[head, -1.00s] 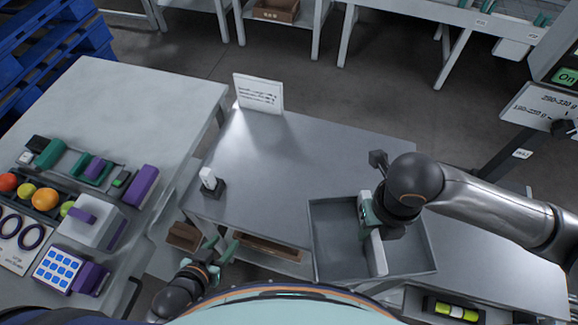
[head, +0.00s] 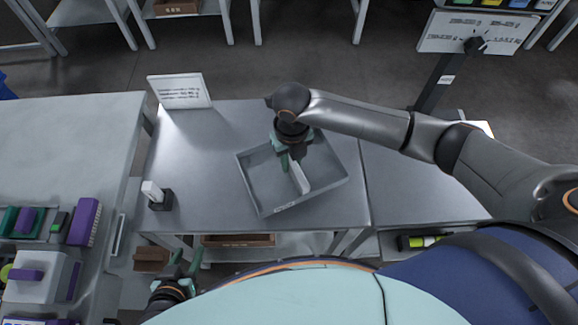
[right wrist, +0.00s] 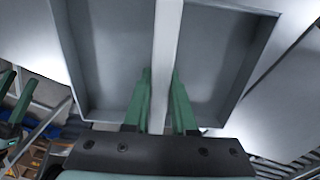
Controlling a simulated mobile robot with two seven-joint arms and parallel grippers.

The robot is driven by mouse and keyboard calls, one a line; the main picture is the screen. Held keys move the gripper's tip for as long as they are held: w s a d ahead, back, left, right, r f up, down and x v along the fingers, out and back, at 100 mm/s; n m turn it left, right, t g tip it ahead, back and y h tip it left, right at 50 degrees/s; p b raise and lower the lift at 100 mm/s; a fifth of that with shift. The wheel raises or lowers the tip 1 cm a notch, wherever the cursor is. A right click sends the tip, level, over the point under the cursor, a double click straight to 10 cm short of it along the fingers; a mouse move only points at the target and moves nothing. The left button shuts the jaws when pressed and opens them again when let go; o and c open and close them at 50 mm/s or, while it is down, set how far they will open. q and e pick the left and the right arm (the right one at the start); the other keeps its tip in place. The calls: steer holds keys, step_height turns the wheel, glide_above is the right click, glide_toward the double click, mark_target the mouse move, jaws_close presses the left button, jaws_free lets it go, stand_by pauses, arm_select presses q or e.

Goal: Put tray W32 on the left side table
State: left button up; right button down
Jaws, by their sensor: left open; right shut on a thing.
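A shallow grey tray (head: 262,201) with a white bar handle across its middle is over the grey metal table (head: 215,125) in the head view, turned at an angle. No W32 mark is readable on it. My right gripper (head: 290,163) is shut on the handle; the right wrist view shows green fingers (right wrist: 160,80) on both sides of the bar. Whether the tray touches the table is hard to tell. My left gripper (head: 186,266) is open and empty, low in front of the table. A pale side table (head: 70,130) stands at the left.
Purple and green items and a white box (head: 35,275) fill the near part of the left table; its far part is clear. A white sign (head: 180,91) and a small white device (head: 153,191) stand on the metal table. A scale post (head: 435,85) rises at right.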

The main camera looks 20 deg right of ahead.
steer(key=shift+w+a+f, duration=0.1)
steer(key=shift+w+f, duration=0.3)
steer(key=shift+f, duration=0.05)
step_height(320, 180, down, 2)
steer(key=shift+w+f+b, duration=0.1)
steer(key=shift+f+b, duration=0.1)
steer(key=shift+b, duration=0.1)
steer(key=shift+f, duration=0.45)
steer(key=c, duration=0.7)
jaws_free()
steer(key=shift+f, duration=0.15)
